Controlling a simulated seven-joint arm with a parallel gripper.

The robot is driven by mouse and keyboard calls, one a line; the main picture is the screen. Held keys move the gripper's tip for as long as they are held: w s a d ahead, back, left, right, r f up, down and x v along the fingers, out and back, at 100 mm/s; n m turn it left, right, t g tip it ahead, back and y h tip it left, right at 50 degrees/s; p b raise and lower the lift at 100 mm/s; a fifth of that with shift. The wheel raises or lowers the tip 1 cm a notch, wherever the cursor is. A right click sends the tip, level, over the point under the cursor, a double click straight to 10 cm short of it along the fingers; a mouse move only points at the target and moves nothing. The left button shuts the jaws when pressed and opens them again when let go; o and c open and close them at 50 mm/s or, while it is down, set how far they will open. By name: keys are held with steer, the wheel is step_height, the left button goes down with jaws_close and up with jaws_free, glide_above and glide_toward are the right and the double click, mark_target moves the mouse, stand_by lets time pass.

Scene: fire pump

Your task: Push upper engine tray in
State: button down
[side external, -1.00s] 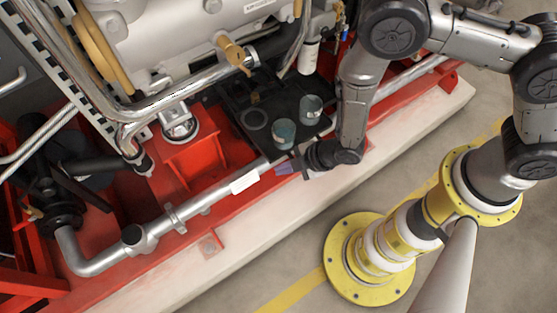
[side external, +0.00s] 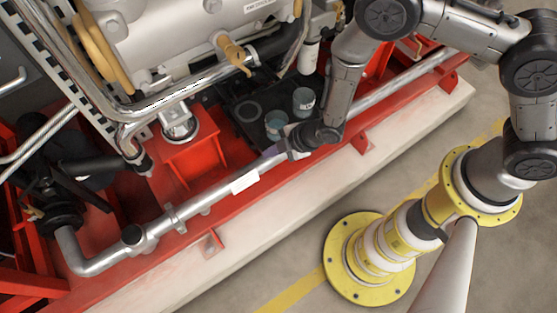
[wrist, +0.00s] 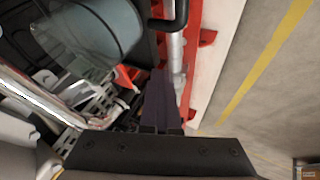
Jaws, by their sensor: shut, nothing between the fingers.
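The upper engine tray (side external: 236,98) is a dark flat tray below the engine, above the red frame, in the side view. Two bluish glass jars, one nearer (side external: 276,125) and one farther right (side external: 303,102), stand on it. My gripper (side external: 289,151) is shut and empty at the tray's front side, close to the silver pipe. Whether the fingers touch the tray is hard to tell. In the wrist view the shut dark purple fingers (wrist: 160,92) point beside a large, close jar (wrist: 95,35). A black handle-like bar (wrist: 178,14) shows at the top.
A silver pipe (side external: 205,198) runs along the red frame (side external: 130,245) in front of the tray. The engine block (side external: 180,40) and curved pipes stand behind and above it.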

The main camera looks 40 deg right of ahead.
mark_target(242, 123)
steer(key=w, duration=1.2)
steer(key=shift+w+r, duration=0.1)
steer(key=shift+w, duration=0.1)
